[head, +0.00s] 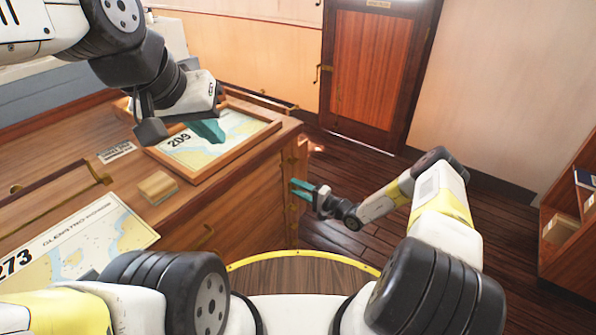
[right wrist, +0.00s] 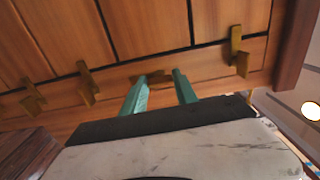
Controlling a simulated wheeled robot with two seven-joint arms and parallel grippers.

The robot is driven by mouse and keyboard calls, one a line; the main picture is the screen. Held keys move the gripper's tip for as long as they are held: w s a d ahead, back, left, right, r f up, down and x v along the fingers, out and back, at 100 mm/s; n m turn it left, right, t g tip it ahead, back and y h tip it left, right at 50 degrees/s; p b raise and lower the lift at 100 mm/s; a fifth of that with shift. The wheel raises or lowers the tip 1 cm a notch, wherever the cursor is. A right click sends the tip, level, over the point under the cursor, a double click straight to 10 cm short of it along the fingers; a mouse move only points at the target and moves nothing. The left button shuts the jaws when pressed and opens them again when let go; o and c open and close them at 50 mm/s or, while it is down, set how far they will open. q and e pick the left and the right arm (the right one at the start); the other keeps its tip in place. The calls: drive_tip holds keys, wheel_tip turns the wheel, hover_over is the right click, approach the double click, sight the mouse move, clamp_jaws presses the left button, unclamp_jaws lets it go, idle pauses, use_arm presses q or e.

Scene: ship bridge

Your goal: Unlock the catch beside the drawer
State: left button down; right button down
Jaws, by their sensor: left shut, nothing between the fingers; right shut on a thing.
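The wooden cabinet has drawer fronts (head: 240,207) on its side. In the right wrist view, drawer fronts (right wrist: 145,30) run above a wooden strip carrying several brass catches, including one (right wrist: 86,83) at left and one (right wrist: 238,52) at right. My right gripper (head: 301,189) is at the cabinet's right end; in the right wrist view its teal fingers (right wrist: 160,88) are shut on a brass catch (right wrist: 152,77). This catch lies along the strip, while its neighbours stand across it. My left gripper (head: 208,131) is shut and empty above the cabinet top.
On the cabinet top are a framed chart marked 209 (head: 225,145), a small wooden block (head: 157,188) and another chart (head: 75,240). A closed door (head: 372,75) stands behind. A bookshelf (head: 565,215) is at right. The floor (head: 350,165) between is clear.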

drive_tip(key=shift+d, duration=0.1)
drive_tip(key=c, duration=1)
unclamp_jaws()
drive_tip(key=shift+o, duration=0.2)
drive_tip(key=v, duration=0.8)
